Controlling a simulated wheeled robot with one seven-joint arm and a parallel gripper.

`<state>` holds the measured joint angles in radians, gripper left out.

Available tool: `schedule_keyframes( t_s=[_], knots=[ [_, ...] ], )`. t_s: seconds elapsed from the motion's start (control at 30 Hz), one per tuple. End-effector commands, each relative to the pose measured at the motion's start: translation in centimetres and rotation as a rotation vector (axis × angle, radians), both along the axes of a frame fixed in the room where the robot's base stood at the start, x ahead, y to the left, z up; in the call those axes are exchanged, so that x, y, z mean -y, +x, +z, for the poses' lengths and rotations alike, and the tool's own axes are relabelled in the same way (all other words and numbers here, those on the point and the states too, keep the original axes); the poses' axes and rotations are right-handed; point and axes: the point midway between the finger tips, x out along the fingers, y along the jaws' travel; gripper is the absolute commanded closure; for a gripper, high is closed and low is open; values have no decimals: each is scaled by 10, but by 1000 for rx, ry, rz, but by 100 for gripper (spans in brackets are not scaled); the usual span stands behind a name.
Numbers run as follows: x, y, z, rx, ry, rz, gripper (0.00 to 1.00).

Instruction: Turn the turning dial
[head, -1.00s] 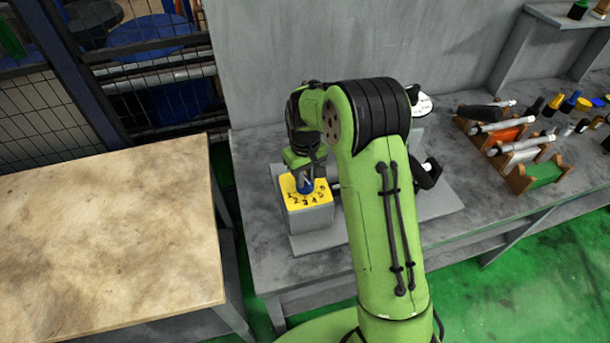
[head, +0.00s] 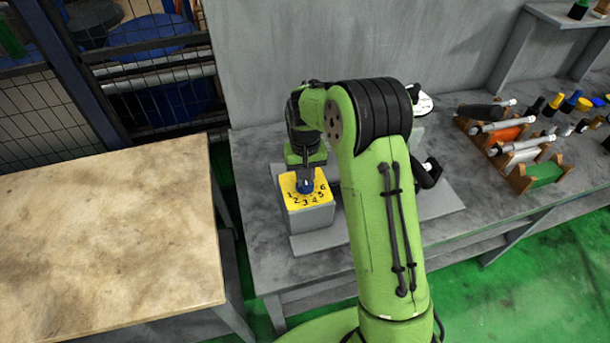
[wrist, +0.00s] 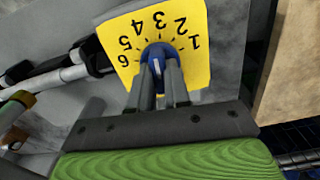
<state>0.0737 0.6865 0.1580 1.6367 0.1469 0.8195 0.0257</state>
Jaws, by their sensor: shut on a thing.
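The blue turning dial (head: 305,187) sits on a yellow plate numbered 1 to 6 (head: 322,196), on top of a grey box. My gripper (head: 305,176) comes down on the dial from above, and its fingers are partly hidden in the head view. In the wrist view, my gripper (wrist: 160,68) is shut on the blue dial (wrist: 157,51), one finger on each side. A pale mark shows on the dial between the fingers. I cannot tell which number the dial points to. The numbers fan around the dial's far side on the yellow plate (wrist: 205,62).
The grey box (head: 312,219) stands on a grey bench (head: 262,236) against a grey wall. Wooden racks with rods (head: 540,176) stand at the right of the bench. A wooden table (head: 110,240) is at the left, and a mesh fence (head: 150,75) is behind it.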

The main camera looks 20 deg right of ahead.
Motion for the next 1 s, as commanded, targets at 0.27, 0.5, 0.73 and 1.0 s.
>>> schedule_keyframes(
  t_s=[0.27,0.5,0.73,1.0],
  knots=[
    [0,0,1,1,1,-132,100],
    [0,0,1,1,1,-176,100],
    [0,0,1,1,1,-178,100],
    [0,0,1,1,1,-177,62]
  ],
)
